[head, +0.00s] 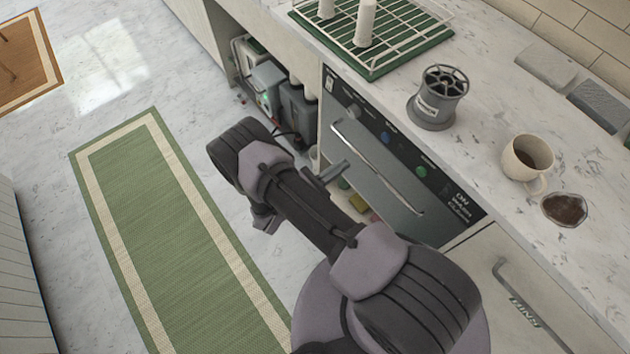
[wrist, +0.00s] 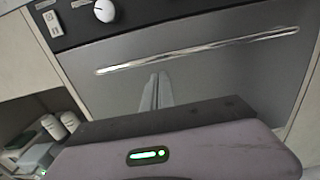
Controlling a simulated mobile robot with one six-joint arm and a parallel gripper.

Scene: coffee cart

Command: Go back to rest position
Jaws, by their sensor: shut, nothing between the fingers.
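My gripper (wrist: 155,78) shows in the wrist view with its two fingers together and nothing between them. I cannot tell whether the fingertips touch the door. In the head view my arm is folded low in front of the counter, and the gripper is mostly hidden behind my own arm links.
Boxes (head: 297,112) fill an open shelf. A green mat (head: 165,215) covers clear floor at left.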

